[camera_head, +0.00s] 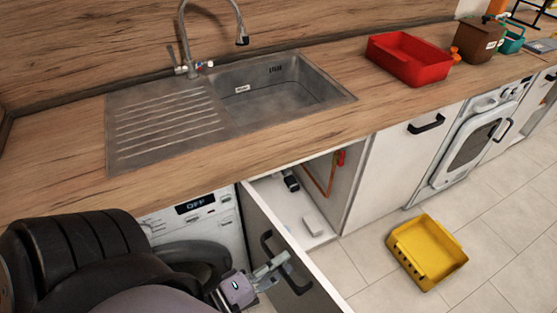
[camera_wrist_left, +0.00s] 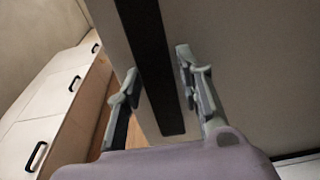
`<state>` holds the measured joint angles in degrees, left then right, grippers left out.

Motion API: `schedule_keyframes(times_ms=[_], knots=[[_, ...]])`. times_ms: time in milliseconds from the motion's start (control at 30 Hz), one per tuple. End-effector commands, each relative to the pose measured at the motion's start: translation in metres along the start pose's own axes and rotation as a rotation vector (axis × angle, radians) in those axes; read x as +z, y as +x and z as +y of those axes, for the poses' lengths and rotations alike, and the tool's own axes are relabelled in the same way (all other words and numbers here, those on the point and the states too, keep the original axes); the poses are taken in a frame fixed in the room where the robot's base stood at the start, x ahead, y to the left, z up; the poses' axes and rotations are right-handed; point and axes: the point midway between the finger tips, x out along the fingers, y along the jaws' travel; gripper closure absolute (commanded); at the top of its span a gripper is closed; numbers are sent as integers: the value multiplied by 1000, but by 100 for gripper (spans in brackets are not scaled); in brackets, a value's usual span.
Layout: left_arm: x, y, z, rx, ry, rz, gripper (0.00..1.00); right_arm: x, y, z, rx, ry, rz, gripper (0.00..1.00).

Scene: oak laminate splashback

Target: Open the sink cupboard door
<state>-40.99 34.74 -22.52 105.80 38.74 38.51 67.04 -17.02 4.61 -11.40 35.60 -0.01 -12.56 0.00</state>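My left gripper (camera_head: 279,268) is at this handle. In the left wrist view the handle (camera_wrist_left: 152,60) runs between the two fingers of my left gripper (camera_wrist_left: 158,82), with narrow gaps beside it. The fingers look apart, not clamped; contact is hard to tell. My right gripper is not in view.
A yellow crate (camera_head: 408,266) lies on the tiled floor right of the open door. The steel sink (camera_head: 165,137), a red tray (camera_head: 382,48) and a brown box (camera_head: 473,43) are on the worktop. A washing machine (camera_head: 222,228) is left of the door.

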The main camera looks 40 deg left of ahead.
Motion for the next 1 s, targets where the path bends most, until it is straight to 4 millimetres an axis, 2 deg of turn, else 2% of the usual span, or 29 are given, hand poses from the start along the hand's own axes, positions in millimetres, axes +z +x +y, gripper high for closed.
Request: schedule_keyframes(times_ms=[333,467,800,1000], knots=[[0,-1,0,-1,0,1,60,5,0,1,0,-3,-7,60],[0,-11,-2,-5,1,0,60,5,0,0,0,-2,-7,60],[0,-81,-2,-7,1,-1,60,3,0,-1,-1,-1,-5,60],[0,-110,-1,-3,1,0,60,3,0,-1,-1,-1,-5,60]])
